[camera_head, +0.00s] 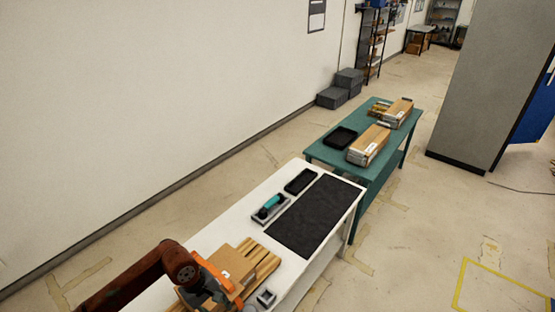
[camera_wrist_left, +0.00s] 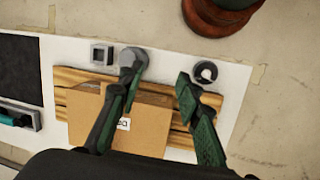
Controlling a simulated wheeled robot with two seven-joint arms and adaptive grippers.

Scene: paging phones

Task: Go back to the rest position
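My left arm (camera_head: 150,275) comes in low at the left in the head view, over the near end of the white table. The left gripper (camera_wrist_left: 157,72) shows in the left wrist view with its two dark green fingers spread wide apart. A cardboard box (camera_wrist_left: 150,125) shows below and between the fingers, and I see no grip on it. The box lies on wooden slats (camera_head: 262,262). My right gripper is in neither view.
The white table (camera_head: 235,228) bears a dark mat (camera_head: 305,215), a black tray (camera_head: 300,181), a teal device in a grey holder (camera_head: 270,208) and a small square grey block (camera_head: 266,298). A green table (camera_head: 330,158) with boxes stands beyond. A white wall runs along the left.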

